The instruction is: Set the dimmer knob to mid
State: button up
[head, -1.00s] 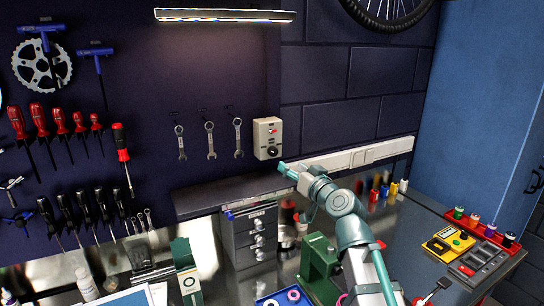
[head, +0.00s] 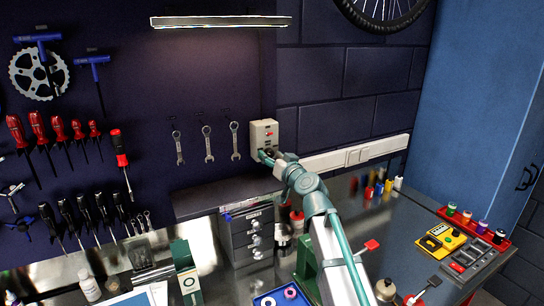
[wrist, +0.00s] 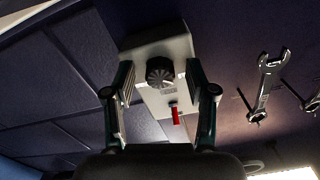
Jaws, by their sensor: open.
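The dimmer knob (wrist: 160,72) is a dark ribbed dial on a pale wall box (head: 264,132). A red switch lever (wrist: 175,115) is on the same box. In the wrist view the knob lies between and beyond the two fingers of my gripper (wrist: 161,92), which are spread open and hold nothing. Contact with the knob cannot be made out. In the head view my gripper (head: 267,157) is at the lower part of the box and hides most of the knob. I cannot read the knob's setting.
Several wrenches (head: 208,143) hang on the wall left of the box. A shelf (head: 222,194) and a small drawer cabinet (head: 248,232) are below it. A white trunking strip (head: 350,158) runs along the wall to the right. A lit lamp (head: 220,22) is above.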

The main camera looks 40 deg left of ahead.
grip_shut()
jog(key=shift+m, duration=0.4)
jog(key=m+b, duration=0.2)
jog(key=m, duration=0.2)
jog(key=shift+m, duration=0.3)
jog(key=m, duration=0.5)
jog(key=shift+s+r+m, duration=0.1)
jog(key=shift+r+m, duration=0.05)
jog(key=shift+m, duration=0.15)
dwell(0.4)
grip_release()
